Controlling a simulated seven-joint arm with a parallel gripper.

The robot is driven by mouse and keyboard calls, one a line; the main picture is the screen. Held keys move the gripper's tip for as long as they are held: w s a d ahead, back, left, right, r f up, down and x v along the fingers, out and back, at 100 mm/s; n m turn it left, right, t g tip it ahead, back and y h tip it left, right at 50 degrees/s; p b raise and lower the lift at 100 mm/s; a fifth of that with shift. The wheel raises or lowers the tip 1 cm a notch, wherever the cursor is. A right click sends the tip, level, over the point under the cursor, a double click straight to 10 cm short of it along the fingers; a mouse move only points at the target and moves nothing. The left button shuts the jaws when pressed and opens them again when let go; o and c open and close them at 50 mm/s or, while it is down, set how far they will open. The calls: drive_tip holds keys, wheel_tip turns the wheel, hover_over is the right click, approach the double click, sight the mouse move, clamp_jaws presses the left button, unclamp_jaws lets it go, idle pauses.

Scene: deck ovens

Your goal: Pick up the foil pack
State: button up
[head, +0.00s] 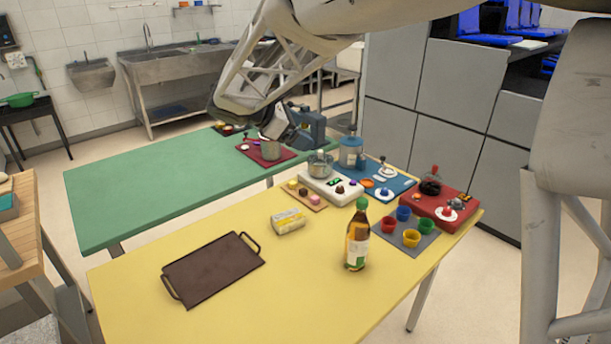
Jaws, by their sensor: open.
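The foil pack appears to be the small yellow and silver-white block (288,221) lying on the yellow table (130,270). It sits between a dark brown tray and a bottle, touching neither. My arm reaches in from the top right and bends down over the far green table. My gripper (283,136) is small and partly lost against the things behind it, near a grey pot. It is open, well behind and above the pack, and not touching it. The pack is fully in view.
The brown tray (213,270) lies left of the pack. A bottle with a green cap (357,236) stands right of it. Behind are a small board with blocks (307,196) and a white appliance with a pot (334,188). Coloured cups (411,238) stand right. The front of the table is clear.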

drive_tip(key=w+a+f+n+t+h, duration=0.1)
drive_tip(key=w+a+f+n, duration=0.1)
drive_tip(key=a, duration=0.4)
drive_tip(key=w+a+f+n+t, duration=0.1)
drive_tip(key=w+a+n+t, duration=0.15)
drive_tip(key=a, duration=0.35)
approach(280, 219)
drive_tip(key=shift+w+d+g, duration=0.45)
drive_tip(key=shift+w+d, duration=0.7)
drive_tip(key=shift+d, duration=0.1)
drive_tip(key=shift+f, duration=0.35)
drive_tip(key=shift+d, duration=0.1)
drive_tip(key=shift+x, duration=1.25)
drive_tip(key=shift+w, duration=0.1)
drive_tip(key=shift+x, duration=2.5)
drive_tip(key=shift+f, duration=0.2)
